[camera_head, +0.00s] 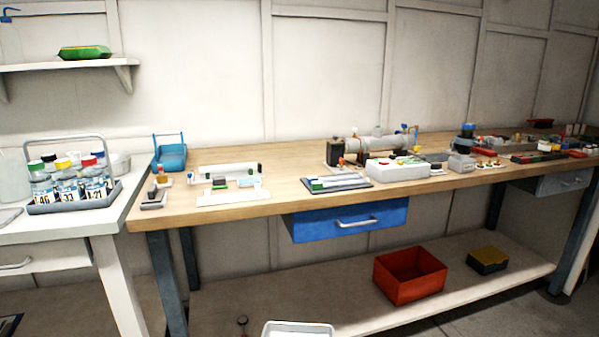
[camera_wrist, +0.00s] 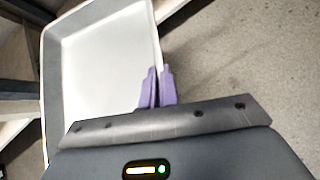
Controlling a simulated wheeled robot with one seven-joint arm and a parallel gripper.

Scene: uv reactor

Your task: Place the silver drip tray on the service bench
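The silver drip tray (camera_wrist: 105,65) is a shallow pale grey tray with a raised rim, seen in the wrist view. My gripper (camera_wrist: 159,72) has purple fingers, which are closed on the tray's right side wall. The near end of the tray is hidden behind my gripper. In the head view, part of a pale tray (camera_head: 297,329) shows at the bottom edge, below the bench top and in front of the lower shelf. The long bench has a wooden top (camera_head: 270,155); a white bench (camera_head: 98,218) stands at the left. I cannot tell which is the service bench.
The wooden top carries a blue basket (camera_head: 171,157), white fixtures and a pump-like assembly (camera_head: 362,147). A blue drawer (camera_head: 346,219) hangs under its front edge. A red bin (camera_head: 410,275) sits on the lower shelf. A bottle carrier (camera_head: 75,200) stands on the white bench.

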